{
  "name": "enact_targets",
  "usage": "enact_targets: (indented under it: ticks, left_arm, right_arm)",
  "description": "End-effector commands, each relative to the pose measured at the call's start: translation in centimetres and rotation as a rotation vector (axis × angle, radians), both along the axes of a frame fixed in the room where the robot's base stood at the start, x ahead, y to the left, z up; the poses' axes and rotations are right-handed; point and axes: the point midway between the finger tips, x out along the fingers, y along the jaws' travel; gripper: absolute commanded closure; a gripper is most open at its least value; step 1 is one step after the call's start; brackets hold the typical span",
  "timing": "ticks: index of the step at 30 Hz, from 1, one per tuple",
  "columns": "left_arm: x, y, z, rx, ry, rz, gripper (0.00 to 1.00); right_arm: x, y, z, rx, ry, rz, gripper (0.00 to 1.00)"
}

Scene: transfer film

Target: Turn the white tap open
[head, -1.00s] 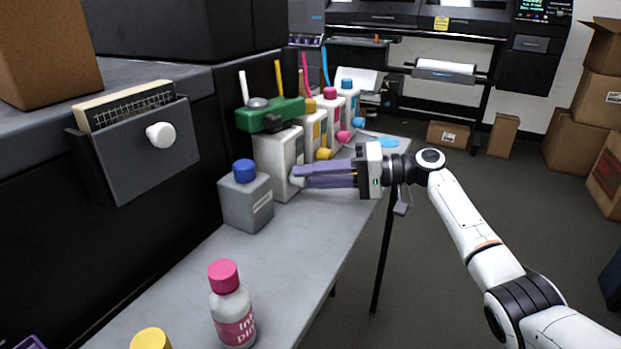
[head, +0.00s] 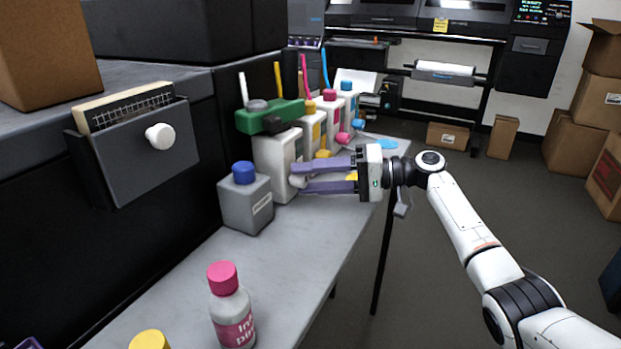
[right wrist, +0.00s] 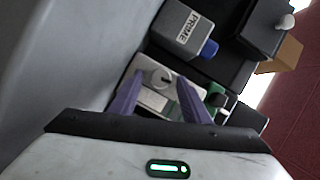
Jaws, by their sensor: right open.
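The white tap (head: 296,181) is a small round knob low on the front of the white-strawed ink tank (head: 275,160). In the right wrist view the tap (right wrist: 161,77) shows as a pale disc with a dark slot, between the two fingertips. My right gripper (head: 298,178) is open, with its purple fingers on either side of the tap; whether they touch it I cannot tell. It also shows in the right wrist view (right wrist: 160,78). A purple piece of what looks like my left gripper (head: 29,342) shows at the bottom left corner; its jaws are hidden.
A grey bottle with a blue cap (head: 245,198) stands just left of the tank. Tanks with yellow (head: 309,128), magenta and cyan parts stand behind it. A green block (head: 270,116) sits on top. A pink-capped bottle (head: 231,305) stands nearer on the grey table (head: 285,255).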

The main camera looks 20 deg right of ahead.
Motion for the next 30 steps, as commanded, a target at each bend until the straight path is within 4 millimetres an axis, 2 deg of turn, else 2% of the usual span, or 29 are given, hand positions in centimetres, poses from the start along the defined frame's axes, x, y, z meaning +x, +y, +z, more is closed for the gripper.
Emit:
enact_targets:
  ticks: [5,12,18,22,30]
  left_arm:
    - [0.0,0.0,-0.1,0.000,0.000,0.000,1.00]
    - [0.0,0.0,-0.4,-0.001,0.000,0.000,1.00]
    - [-0.2,0.0,-0.7,-0.002,0.005,0.000,1.00]
    - [-0.5,0.0,-0.8,-0.003,0.009,0.000,1.00]
    - [-0.6,0.0,-0.7,-0.003,0.010,0.001,1.00]
  right_arm:
    - [-0.6,-1.6,0.2,-0.002,-0.001,-0.002,0.57]
    - [-2.6,-5.9,0.8,-0.001,0.000,-0.003,0.57]
    - [-3.8,-8.5,1.3,0.000,0.001,-0.001,0.57]
    - [-4.1,-9.2,1.4,0.000,0.001,0.000,0.57]
    - [-4.2,-9.3,1.4,0.000,0.001,0.000,0.57]
